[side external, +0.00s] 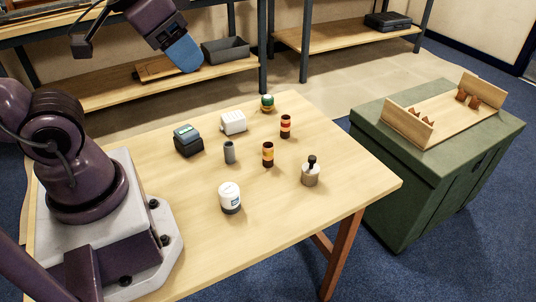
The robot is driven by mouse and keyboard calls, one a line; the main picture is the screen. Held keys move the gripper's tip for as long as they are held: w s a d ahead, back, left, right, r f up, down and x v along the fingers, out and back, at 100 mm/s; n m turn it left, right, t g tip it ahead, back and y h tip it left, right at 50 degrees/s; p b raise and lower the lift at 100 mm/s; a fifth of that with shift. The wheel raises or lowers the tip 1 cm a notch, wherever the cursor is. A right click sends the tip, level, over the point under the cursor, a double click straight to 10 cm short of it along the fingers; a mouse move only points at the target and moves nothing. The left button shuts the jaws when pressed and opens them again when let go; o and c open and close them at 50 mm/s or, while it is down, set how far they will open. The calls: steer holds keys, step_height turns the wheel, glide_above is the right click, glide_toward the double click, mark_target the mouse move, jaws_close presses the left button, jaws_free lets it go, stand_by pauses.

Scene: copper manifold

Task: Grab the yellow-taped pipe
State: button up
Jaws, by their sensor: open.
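The yellow-taped pipe (268,155) is a short dark copper-brown cylinder with a yellow-orange band, standing upright near the middle of the wooden table (345,205). A similar short pipe (285,127) with a red-orange band stands upright just behind it and to the right. My gripper (183,54) is at the upper left, high up and well apart from the pipe. It is seen from the side, open and with nothing visible in it; the separate fingers are hard to make out.
Near the pipe stand a grey cylinder (229,152), a metal can with a black top (311,171), a white jar (230,198), a dark box (188,140), a white box (233,122) and a green-topped item (267,103). A green cabinet (430,175) bears a wooden rack (432,112). The table's right end is clear.

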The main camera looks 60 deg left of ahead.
steer(key=shift+o, duration=0.6)
steer(key=shift+d, duration=0.1)
steer(key=m+y, duration=1.2)
steer(key=m, duration=1)
glide_toward(268, 146)
steer(key=shift+g+y, duration=0.3)
steer(key=x, duration=0.6)
steer(key=shift+w+f, duration=0.1)
steer(key=shift+w, duration=0.15)
steer(key=shift+m, duration=0.3)
steer(key=shift+x, duration=3.1)
steer(key=shift+w, duration=0.1)
